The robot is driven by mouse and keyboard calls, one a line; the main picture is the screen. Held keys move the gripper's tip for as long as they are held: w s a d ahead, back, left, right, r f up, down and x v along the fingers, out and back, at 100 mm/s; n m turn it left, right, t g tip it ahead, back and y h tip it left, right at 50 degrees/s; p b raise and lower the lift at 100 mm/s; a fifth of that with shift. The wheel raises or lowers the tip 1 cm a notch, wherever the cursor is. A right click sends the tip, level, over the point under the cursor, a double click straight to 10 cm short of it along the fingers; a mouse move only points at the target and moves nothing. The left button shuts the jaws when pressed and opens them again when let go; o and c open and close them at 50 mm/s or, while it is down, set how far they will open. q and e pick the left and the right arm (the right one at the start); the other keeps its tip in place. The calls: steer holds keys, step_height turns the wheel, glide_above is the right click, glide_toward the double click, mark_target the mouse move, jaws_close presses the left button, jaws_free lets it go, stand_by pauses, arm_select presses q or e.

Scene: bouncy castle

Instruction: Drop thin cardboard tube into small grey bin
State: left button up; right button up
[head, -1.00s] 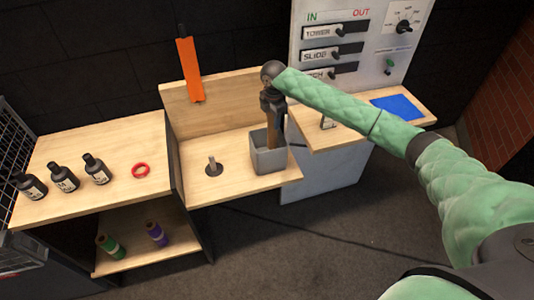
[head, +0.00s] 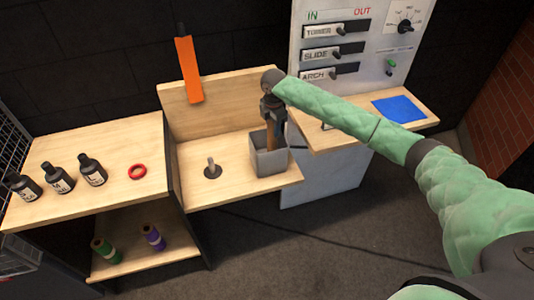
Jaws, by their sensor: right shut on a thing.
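The small grey bin (head: 270,162) stands on the lower wooden shelf, near its right end. My right gripper (head: 272,122) is directly above the bin, pointing down. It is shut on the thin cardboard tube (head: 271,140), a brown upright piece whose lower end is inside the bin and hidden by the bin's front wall. My left gripper is not in view.
A short peg on a dark round base (head: 212,170) stands left of the bin. Black bottles (head: 92,170) and a red ring (head: 137,172) are on the left bench. A labelled panel (head: 345,45) and a blue square (head: 399,108) are at the right. An orange strip (head: 188,70) leans at the back.

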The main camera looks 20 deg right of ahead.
steer(key=o, duration=1.3)
arm_select(q)
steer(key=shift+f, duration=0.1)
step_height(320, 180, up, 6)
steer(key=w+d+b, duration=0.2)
steer(key=b, duration=0.1)
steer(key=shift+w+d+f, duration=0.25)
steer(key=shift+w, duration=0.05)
arm_select(e)
steer(key=shift+r, duration=3.9)
